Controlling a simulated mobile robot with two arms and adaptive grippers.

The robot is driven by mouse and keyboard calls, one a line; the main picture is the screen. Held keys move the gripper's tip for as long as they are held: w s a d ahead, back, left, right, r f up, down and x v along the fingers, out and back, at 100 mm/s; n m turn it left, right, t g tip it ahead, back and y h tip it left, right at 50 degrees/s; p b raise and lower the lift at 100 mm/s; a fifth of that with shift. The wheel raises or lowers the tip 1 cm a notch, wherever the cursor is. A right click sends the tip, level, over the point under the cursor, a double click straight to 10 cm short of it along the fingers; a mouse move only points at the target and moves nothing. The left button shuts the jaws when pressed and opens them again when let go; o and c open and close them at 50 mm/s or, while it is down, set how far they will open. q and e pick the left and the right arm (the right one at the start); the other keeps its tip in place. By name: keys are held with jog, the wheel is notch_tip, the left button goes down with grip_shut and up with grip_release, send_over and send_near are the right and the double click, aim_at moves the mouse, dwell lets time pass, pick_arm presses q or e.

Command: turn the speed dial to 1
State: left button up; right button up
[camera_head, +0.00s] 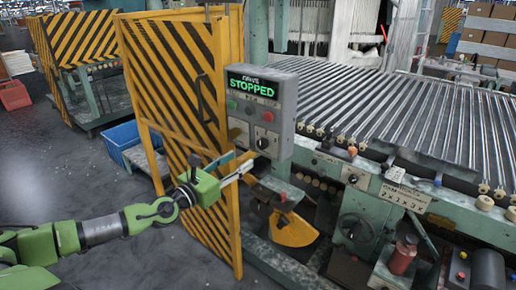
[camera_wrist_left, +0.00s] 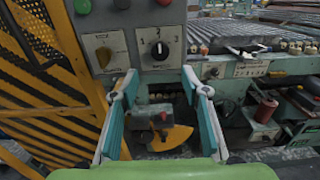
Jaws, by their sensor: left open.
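The speed dial (camera_head: 263,143) is a round black knob low on the front of a grey control box (camera_head: 284,98). In the left wrist view the dial (camera_wrist_left: 160,50) has a white mark pointing about straight up, with small figures around it that I cannot read surely. The box's display (camera_head: 252,86) reads STOPPED in green. My left gripper (camera_head: 247,164) is just below and left of the dial. In the left wrist view its two fingers (camera_wrist_left: 161,86) are spread apart and empty, below the dial and not touching it. My right gripper is not in view.
Green (camera_head: 232,104) and red (camera_head: 249,108) buttons are above. A yellow-and-black striped gate (camera_head: 182,75) stands close left of the box. Machine parts, including a yellow sector (camera_head: 294,230), lie below; rollers (camera_head: 415,105) stretch right.

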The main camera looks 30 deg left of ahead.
aim_at(260, 146)
pick_arm(q)
jog(key=w, duration=0.2)
jog(key=w+p, duration=0.1)
jog(key=w, duration=0.2)
jog(key=w+p, duration=0.1)
jog(key=w, duration=0.2)
jog(key=shift+w+d+r, duration=0.15)
jog(key=shift+w+d, duration=0.05)
jog(key=shift+d, duration=0.15)
jog(key=shift+w+d, duration=0.1)
jog(key=shift+w, duration=0.75)
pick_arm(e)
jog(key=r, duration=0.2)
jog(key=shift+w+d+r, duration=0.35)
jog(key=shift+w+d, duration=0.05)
pick_arm(q)
jog(key=shift+c, duration=0.2)
jog(key=c, duration=1)
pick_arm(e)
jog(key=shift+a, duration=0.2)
